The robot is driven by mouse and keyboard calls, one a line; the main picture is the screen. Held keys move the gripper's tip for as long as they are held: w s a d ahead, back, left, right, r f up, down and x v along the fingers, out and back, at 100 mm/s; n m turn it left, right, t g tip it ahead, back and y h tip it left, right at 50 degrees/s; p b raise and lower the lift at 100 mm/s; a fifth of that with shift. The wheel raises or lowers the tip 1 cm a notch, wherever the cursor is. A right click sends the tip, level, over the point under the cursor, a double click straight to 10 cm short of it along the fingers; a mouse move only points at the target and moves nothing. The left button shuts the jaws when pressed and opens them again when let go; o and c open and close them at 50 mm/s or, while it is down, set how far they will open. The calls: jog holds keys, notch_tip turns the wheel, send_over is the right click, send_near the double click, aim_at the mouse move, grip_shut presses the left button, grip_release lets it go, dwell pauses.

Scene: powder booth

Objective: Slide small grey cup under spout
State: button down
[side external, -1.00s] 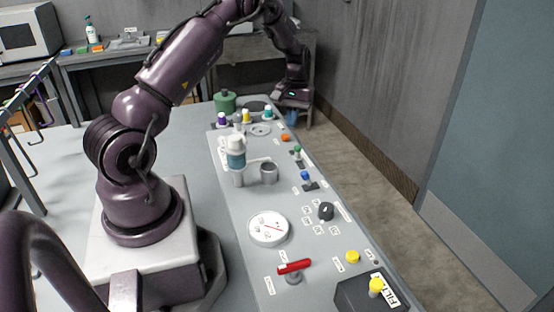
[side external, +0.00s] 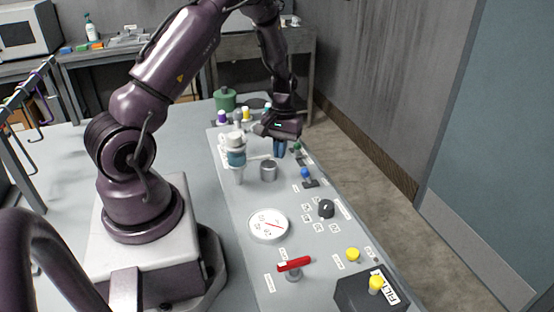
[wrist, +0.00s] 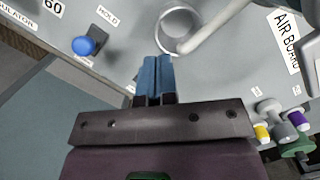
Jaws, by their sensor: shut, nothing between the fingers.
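The small grey cup (side external: 268,172) stands upright on the grey panel beside the white-and-teal dispenser (side external: 236,157). In the wrist view the cup's rim (wrist: 163,31) is at top centre. The pale spout (wrist: 216,25) crosses over the rim's right part, its end above the cup's near edge. I cannot tell whether the cup is fully centred under it. My gripper (side external: 280,148) is at the cup's far side, above the panel. Its blue fingers (wrist: 157,66) are shut together and empty, with tips close to the cup's rim; contact is unclear.
A blue knob (wrist: 84,46) stands on the panel near the cup. A round gauge (side external: 269,225), black dial (side external: 326,208) and red lever (side external: 294,264) are nearer the camera. Small coloured bottles stand behind.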

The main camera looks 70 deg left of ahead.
aim_at(275, 168)
jog(key=shift+s+d+f, duration=0.25)
jog(key=shift+s+d, duration=0.1)
jog(key=shift+d, duration=0.15)
jog(key=shift+s+d+f, duration=0.2)
jog(key=shift+s+d, duration=0.15)
jog(key=shift+d, duration=0.15)
jog(key=shift+s+f, duration=0.2)
jog(key=shift+f, duration=0.25)
jog(key=shift+w+a, duration=0.3)
jog(key=shift+a, duration=0.25)
